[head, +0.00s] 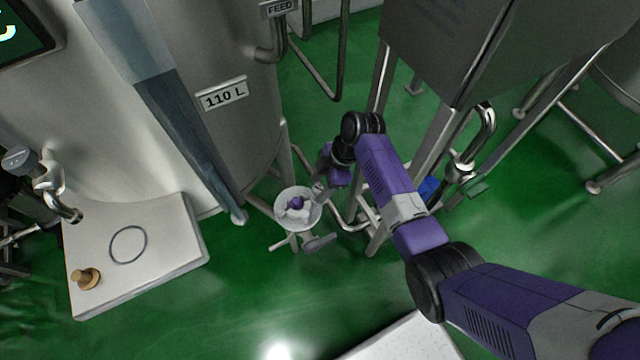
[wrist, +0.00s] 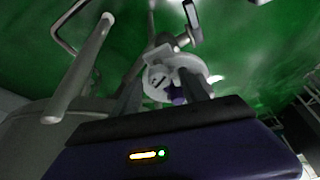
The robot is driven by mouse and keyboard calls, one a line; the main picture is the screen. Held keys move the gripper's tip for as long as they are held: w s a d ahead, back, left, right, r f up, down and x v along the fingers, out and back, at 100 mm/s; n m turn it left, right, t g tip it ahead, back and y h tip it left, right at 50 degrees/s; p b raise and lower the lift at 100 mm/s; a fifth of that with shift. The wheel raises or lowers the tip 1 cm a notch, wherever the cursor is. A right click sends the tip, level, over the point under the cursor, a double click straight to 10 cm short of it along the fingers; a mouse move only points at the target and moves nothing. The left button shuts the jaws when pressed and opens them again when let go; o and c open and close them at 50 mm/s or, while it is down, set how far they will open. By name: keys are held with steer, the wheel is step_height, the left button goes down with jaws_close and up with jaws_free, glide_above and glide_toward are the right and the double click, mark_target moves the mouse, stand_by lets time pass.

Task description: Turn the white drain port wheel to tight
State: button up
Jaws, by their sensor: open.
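The white drain port wheel (head: 284,214) is a pale round disc low beside the tank's leg in the head view, with a purple piece (head: 296,202) at its middle. My gripper (head: 318,189) is at the wheel's upper right edge in the head view. In the wrist view the wheel (wrist: 155,80) lies beyond and between the two dark fingers of my gripper (wrist: 163,76). The fingers stand apart, with nothing visibly clamped. Whether they touch the wheel I cannot tell. Any tight marking is too small to read.
A steel tank labelled 110 L (head: 222,94) stands behind the wheel. A steel cabinet (head: 450,45) on legs is to the right, with pipes between. A white bench (head: 165,265) with a ring (head: 128,262) and a brass-coloured fitting (head: 86,279) is at left.

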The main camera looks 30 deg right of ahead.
jaws_close()
